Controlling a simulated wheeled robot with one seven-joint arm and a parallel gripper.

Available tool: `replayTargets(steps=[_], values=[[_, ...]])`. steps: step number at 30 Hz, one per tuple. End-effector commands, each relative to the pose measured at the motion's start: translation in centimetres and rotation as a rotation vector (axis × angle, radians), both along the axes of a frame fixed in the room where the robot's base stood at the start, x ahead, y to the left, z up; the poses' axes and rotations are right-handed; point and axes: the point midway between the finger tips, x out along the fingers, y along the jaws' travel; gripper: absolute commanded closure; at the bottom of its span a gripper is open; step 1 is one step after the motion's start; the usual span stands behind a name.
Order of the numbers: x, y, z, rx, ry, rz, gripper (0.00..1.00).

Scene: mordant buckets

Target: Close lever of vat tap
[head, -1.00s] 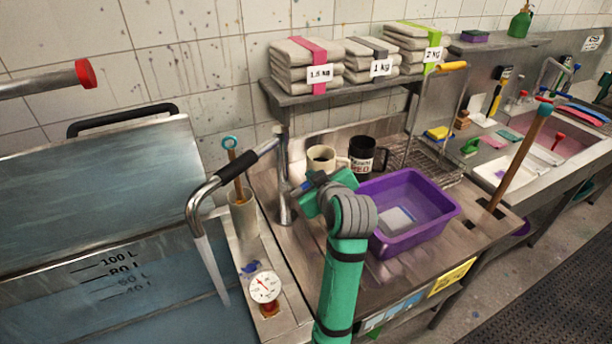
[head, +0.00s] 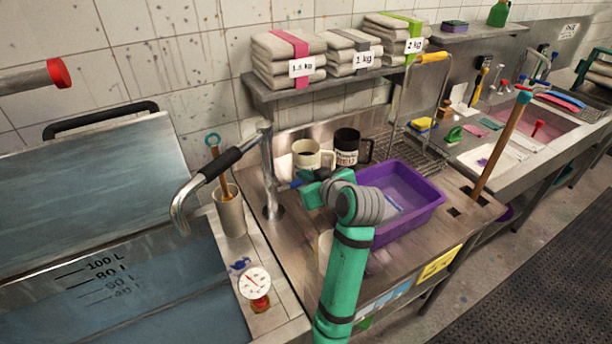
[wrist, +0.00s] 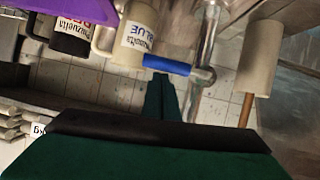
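The vat tap (head: 268,175) is a steel column with a black-sleeved spout (head: 222,163) reaching left over the vat (head: 95,240). No water stream shows at the spout's mouth. Its blue lever (head: 290,185) points right from the column toward my gripper (head: 315,190), partly hidden by it. In the wrist view the lever (wrist: 167,65) lies crosswise just beyond the fingertips of my gripper (wrist: 160,82). The fingers look together, with nothing between them. The lever and fingertips are very close; I cannot tell whether they touch.
A cream mug (head: 310,155) and a black mug (head: 347,147) stand behind my gripper. A purple tub (head: 405,195) is to its right. A holder with a wooden-handled tool (head: 229,210) and a gauge (head: 255,283) are left of the tap. A shelf with towels (head: 290,60) hangs above.

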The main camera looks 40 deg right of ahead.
Motion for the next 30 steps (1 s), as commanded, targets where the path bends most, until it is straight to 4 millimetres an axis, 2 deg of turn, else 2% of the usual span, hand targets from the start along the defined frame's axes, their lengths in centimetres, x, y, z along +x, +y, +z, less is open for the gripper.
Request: replayTargets(steps=[11,14,24,30], values=[[-0.3,0.1,0.0,0.001,0.004,0.000,1.00],[-1.2,0.2,0.4,0.000,0.002,-0.003,1.00],[-6.5,1.7,3.1,-0.003,-0.001,-0.003,1.00],[-8.7,2.4,4.2,0.000,0.000,-0.003,1.00]])
